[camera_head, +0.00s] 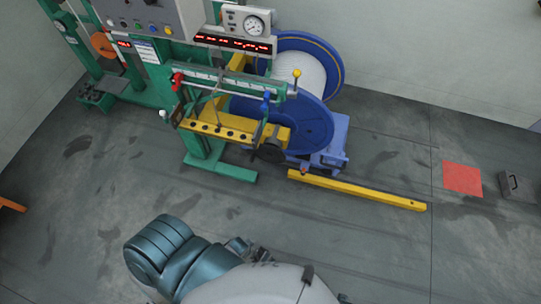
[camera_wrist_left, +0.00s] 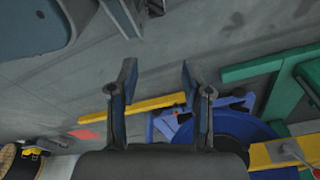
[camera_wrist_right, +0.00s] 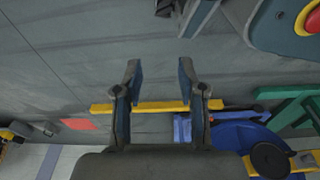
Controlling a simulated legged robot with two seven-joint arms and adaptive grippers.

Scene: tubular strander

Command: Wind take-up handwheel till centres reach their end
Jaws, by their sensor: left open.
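The take-up holds a big blue reel (camera_head: 300,125) wound with white cable (camera_head: 302,75). A dark round part, possibly the handwheel (camera_head: 268,151), sits at the near end of the yellow beam (camera_head: 235,131); its spokes or handle cannot be made out. A dark disc also shows beside the yellow beam in the right wrist view (camera_wrist_right: 269,158). My left gripper (camera_wrist_left: 157,77) is open and empty, its fingers apart over floor and the yellow floor bar. My right gripper (camera_wrist_right: 160,72) is open and empty too. Neither gripper shows clearly in the head view. The centres cannot be told apart.
A yellow bar (camera_head: 357,189) lies on the floor right of the machine. Green feet (camera_head: 220,169) stick out in front. A red floor patch (camera_head: 462,178) and a grey box (camera_head: 518,186) are at right. The floor before the machine is clear.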

